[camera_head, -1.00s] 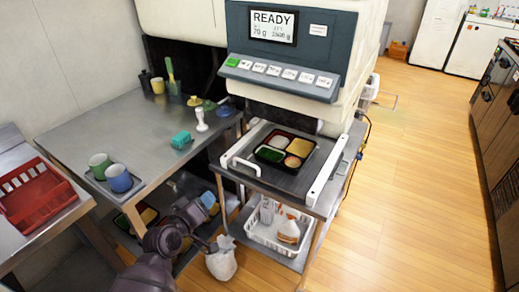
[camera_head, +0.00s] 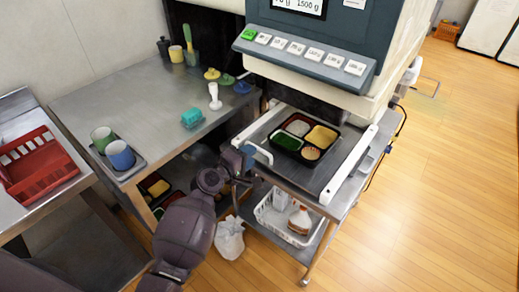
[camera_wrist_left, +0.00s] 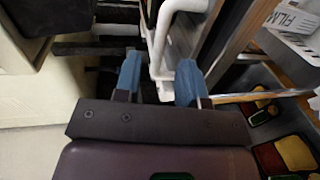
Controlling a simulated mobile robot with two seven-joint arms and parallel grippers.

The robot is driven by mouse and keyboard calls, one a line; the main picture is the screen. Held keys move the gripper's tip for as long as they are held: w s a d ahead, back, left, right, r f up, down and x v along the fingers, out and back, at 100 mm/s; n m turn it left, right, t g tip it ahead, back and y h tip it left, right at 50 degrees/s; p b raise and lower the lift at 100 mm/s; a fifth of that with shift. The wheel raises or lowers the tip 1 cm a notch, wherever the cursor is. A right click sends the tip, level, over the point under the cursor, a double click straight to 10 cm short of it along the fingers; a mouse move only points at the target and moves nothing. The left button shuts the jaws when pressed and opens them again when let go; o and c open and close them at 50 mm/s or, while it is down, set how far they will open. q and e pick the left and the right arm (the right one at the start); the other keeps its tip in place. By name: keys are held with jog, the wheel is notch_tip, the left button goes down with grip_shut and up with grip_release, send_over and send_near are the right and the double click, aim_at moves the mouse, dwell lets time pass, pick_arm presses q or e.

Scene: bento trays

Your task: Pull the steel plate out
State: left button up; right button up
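The steel plate (camera_head: 312,178) lies flat under the machine with a black bento tray (camera_head: 331,147) on it. The tray holds white, yellow, green and orange-brown food in compartments. A white handle (camera_head: 263,155) is at the plate's front left. My left gripper (camera_head: 246,153) is at this handle. In the left wrist view the blue fingers of the gripper (camera_wrist_left: 159,80) are apart, one on each side of the white handle bar (camera_wrist_left: 160,50). A gap shows between bar and fingers. My right gripper is not in view.
A white rail (camera_head: 350,162) runs along the plate's right side. A white basket (camera_head: 290,232) with bottles is on the shelf below. The steel table (camera_head: 165,125) at left carries cups, a teal block (camera_head: 191,117) and a white stamp-like tool (camera_head: 214,97). Open floor lies at right.

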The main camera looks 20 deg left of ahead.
pick_arm(q)
jog(key=shift+b+x, duration=0.4)
jog(key=shift+x, duration=2.2)
grip_shut()
